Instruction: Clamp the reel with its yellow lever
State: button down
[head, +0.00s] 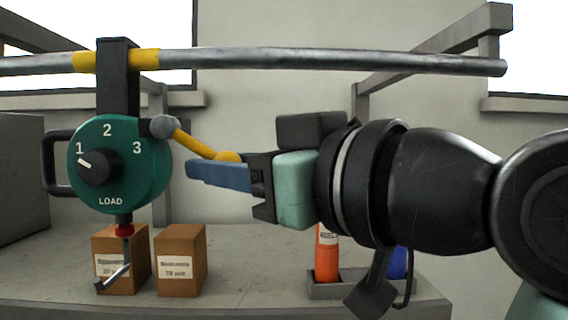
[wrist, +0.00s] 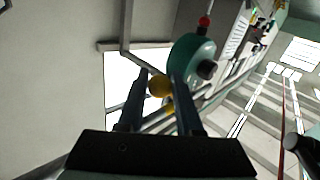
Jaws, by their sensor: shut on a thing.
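The green reel (head: 120,182) hangs from a black bracket on the overhead rail, with a dial marked 1, 2, 3 and LOAD. Its yellow lever (head: 195,144) runs from a grey pivot at the reel's upper right, down to the right, ending in a yellow knob. My gripper (head: 222,172) is at that knob and shut on it. In the wrist view the yellow knob (wrist: 159,86) sits between the two fingers, and the reel (wrist: 192,62) is beyond them. The near finger hides part of the knob in the head view.
A metal rail (head: 300,60) crosses above my arm. A hook (head: 118,275) hangs below the reel. Two cardboard boxes (head: 181,262) stand on the grey bench, with an orange bottle (head: 327,258) and a blue one in a tray to the right.

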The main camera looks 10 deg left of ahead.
dwell(0.8)
jog(key=shift+s+a+f+m+t+y+b, duration=0.15)
jog(key=shift+a+f+m+t+y+b, duration=0.45)
jog(key=shift+m+b, duration=0.85)
jog(key=shift+s+a+f+m+t+y+b, duration=0.3)
jog(key=shift+m+t+b, duration=0.65)
jog(key=shift+b, duration=1)
jog(key=shift+a+f+m+t+y+b, duration=0.3)
jog(key=shift+a+m+t+y+b, duration=0.4)
jog(key=shift+m+b, duration=0.7)
jog(key=shift+d+b, duration=0.15)
jog(key=shift+b, duration=0.15)
jog(key=c, duration=0.6)
grip_release()
jog(key=shift+n, duration=0.3)
jog(key=shift+f, duration=0.1)
